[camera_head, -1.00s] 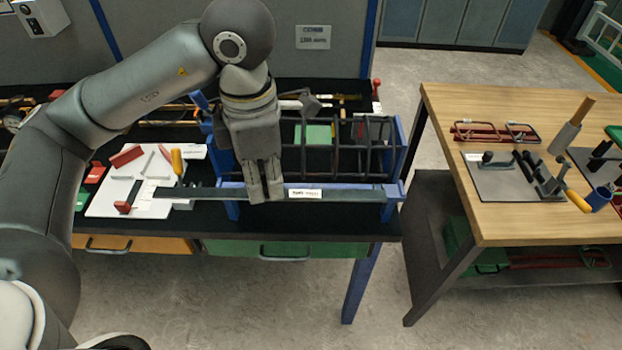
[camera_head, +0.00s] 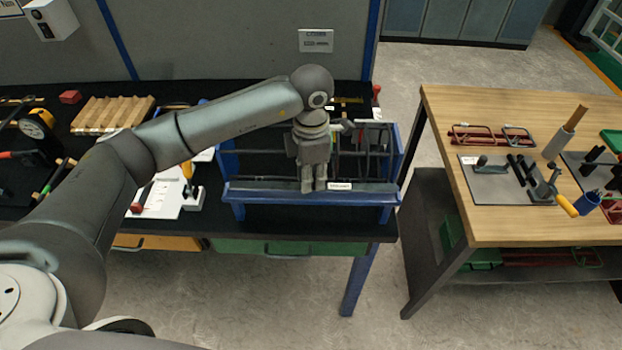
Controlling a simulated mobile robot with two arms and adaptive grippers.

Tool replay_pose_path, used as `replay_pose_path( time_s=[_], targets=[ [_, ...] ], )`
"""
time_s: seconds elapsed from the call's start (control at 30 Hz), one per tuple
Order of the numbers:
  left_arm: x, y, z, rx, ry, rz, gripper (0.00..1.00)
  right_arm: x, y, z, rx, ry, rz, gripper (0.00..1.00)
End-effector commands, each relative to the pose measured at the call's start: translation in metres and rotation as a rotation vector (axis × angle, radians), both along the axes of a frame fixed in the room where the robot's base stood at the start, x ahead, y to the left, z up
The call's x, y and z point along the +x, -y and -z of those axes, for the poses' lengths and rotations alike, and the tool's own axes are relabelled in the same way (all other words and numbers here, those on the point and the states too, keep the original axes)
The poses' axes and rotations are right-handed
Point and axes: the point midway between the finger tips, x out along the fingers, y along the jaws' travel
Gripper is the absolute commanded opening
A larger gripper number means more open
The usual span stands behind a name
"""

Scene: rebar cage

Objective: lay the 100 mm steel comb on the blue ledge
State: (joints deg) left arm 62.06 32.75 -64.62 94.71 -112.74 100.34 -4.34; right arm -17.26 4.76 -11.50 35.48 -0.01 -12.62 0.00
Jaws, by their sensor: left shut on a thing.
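The steel comb (camera_head: 365,187) is a long dark bar with a white label, seen at the front of the blue frame. It runs level along the blue ledge (camera_head: 280,197), the frame's front rail. My left gripper (camera_head: 313,188) points down and is shut on the comb just left of the label. The comb lies along the top of the ledge in the picture; whether it rests on it or hovers slightly above, I cannot tell. The fingers hide a short part of the comb. My right gripper is not in view.
Dark bars of the cage stand in the blue frame behind the ledge. A white board (camera_head: 160,197) with a yellow-handled tool (camera_head: 188,175) lies to the left. A wooden slatted rack (camera_head: 110,113) is at the back left. A gap separates the wooden bench (camera_head: 500,215) at right.

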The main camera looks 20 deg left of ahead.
Motion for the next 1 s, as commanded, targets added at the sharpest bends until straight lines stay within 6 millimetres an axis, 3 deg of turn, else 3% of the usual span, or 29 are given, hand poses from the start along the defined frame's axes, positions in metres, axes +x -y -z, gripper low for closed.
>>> replay_pose_path(
  time_s=[0.17,0.5,0.53,0.7,1.0],
  targets=[
    [-0.001,0.0,0.022,0.002,-0.003,0.0,0.0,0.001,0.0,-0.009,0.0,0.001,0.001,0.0],
    [-0.001,0.0,0.028,0.001,-0.001,0.001,0.0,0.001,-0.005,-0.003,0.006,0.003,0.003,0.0],
    [-0.001,0.0,0.028,0.001,-0.002,0.0,0.23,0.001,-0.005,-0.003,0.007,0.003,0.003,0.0],
    [-0.001,0.0,0.026,0.001,-0.002,0.0,0.43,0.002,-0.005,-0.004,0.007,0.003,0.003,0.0],
    [-0.001,-0.001,0.026,0.001,-0.002,0.0,0.43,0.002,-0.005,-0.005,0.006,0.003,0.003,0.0]
  ],
)
